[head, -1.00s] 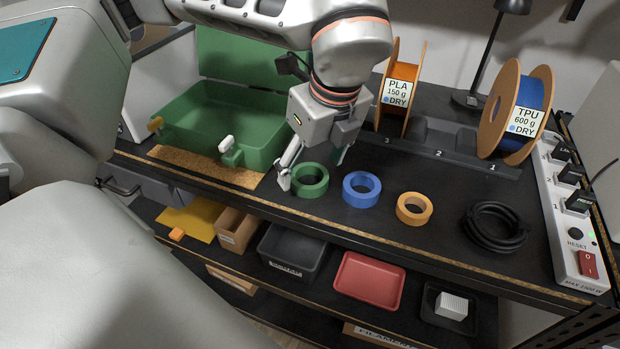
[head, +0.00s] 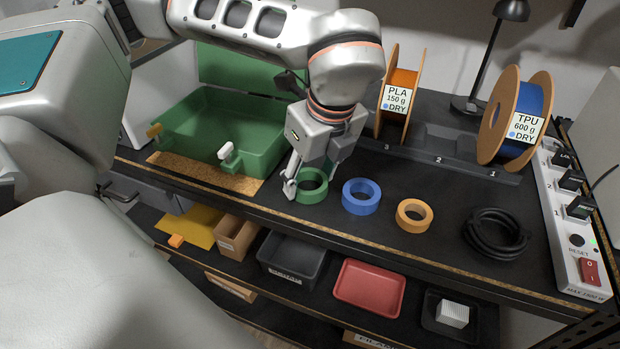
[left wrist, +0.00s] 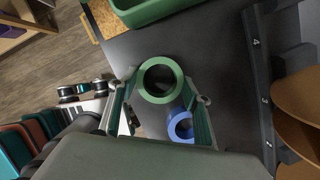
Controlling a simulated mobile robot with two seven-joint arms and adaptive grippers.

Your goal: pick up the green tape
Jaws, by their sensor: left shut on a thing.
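The green tape (head: 312,187) is a ring at the left end of a row of rolls on the black bench top. My left gripper (head: 306,184) reaches down over it, with one finger against the tape's left side; the other finger is mostly hidden in the head view. In the left wrist view the green tape (left wrist: 161,80) lies between the two fingertips of my left gripper (left wrist: 160,92), which is shut on it. I cannot tell whether the tape is clear of the bench. My right gripper is not in view.
A blue tape (head: 361,197) sits just right of the green one, then an orange tape (head: 414,215) and a black cable coil (head: 496,233). A green case (head: 215,130) stands open to the left. Filament spools (head: 398,95) stand behind.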

